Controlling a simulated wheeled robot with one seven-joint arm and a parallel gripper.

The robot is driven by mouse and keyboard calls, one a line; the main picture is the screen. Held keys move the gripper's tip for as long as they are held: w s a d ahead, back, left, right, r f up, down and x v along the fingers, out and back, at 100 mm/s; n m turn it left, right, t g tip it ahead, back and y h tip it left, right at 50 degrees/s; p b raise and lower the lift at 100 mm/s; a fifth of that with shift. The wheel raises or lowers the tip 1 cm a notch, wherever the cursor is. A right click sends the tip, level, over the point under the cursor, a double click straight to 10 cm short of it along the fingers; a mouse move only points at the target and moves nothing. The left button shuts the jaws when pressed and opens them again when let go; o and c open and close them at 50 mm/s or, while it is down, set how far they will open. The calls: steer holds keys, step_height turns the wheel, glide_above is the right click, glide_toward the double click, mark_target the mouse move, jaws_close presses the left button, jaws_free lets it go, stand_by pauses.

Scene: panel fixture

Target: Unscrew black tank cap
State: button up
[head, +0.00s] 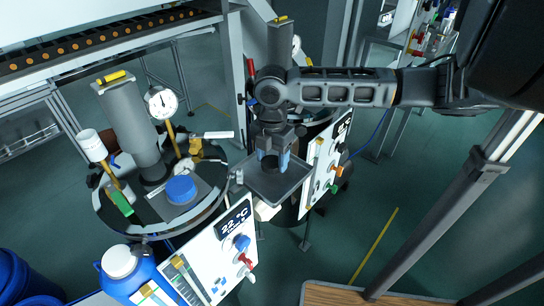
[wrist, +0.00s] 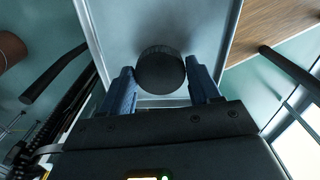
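The black tank cap (wrist: 160,70) is round with a ribbed edge and sits on a grey, rimmed tray-like top. In the head view the cap (head: 270,165) shows partly between my fingers, above the grey square top (head: 278,188). My gripper (head: 273,160) points down at it, with one blue finger on either side of the cap. In the wrist view the fingers stand wide apart and flank the cap, with what looks like a narrow gap on each side. Whether either finger touches it is hard to tell.
To the left, a round platform carries a blue cap (head: 181,189), a grey cylinder (head: 130,125) and a dial gauge (head: 162,102). A panel reading 22 °C (head: 222,255) stands in front. Another control panel (head: 325,165) is close right of my gripper. Open floor lies further right.

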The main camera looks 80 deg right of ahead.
steer(key=o, duration=0.5)
steer(key=shift+c, duration=0.2)
step_height(320, 180, up, 8)
steer(key=shift+f, duration=0.1)
